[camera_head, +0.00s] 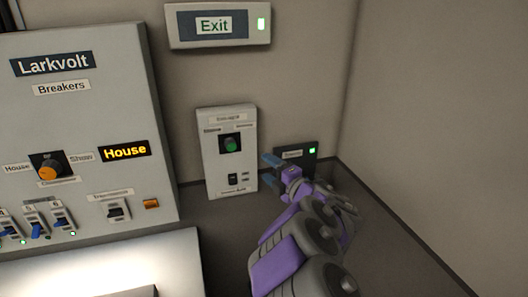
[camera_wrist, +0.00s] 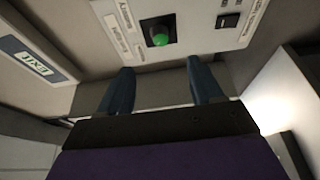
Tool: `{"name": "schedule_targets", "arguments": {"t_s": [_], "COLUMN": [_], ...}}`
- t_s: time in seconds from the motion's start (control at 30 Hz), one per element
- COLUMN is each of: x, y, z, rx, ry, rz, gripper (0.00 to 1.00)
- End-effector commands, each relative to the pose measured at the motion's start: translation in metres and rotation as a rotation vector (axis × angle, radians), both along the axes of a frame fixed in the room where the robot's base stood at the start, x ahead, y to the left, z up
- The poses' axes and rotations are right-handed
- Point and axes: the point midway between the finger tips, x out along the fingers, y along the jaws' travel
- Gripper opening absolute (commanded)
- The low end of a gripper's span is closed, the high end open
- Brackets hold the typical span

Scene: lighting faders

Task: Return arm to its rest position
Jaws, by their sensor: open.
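My gripper (camera_head: 272,171) is at the end of my purple and grey arm, in front of the back wall and just right of a small white control panel (camera_head: 211,162). In the wrist view my gripper (camera_wrist: 159,90) has its two dark blue fingers spread apart with nothing between them. Beyond the fingers, that view shows the control panel (camera_wrist: 190,40) with a green knob (camera_wrist: 160,38) and a dark switch (camera_wrist: 227,21). I cannot tell from the views whether the fingers touch the panel.
A large Larkvolt breaker panel (camera_head: 90,85) stands at the left, with an orange knob and several blue switches. An Exit sign (camera_head: 217,25) hangs above. A small dark box with a green light (camera_head: 312,150) sits behind my gripper. The right wall is bare.

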Motion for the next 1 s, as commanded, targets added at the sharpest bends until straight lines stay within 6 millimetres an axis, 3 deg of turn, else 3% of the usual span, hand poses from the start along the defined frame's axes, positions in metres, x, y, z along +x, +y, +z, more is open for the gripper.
{"name": "schedule_targets", "arguments": {"t_s": [0.13, 0.27, 0.4, 0.6, 0.8, 1.0], "x": [0.007, 0.002, -0.023, -0.087, -0.174, -0.274], "y": [-0.040, -0.100, -0.160, -0.219, -0.237, -0.212], "z": [0.024, 0.047, 0.057, 0.043, 0.004, -0.043], "rx": [0.030, 0.105, 0.226, 0.436, 0.645, 0.800], "ry": [0.033, 0.100, 0.201, 0.394, 0.658, 0.992], "rz": [-0.184, -0.439, -0.700, -1.028, -1.297, -1.505], "gripper": [0.65, 0.65, 0.65, 0.65, 0.65, 0.65]}}
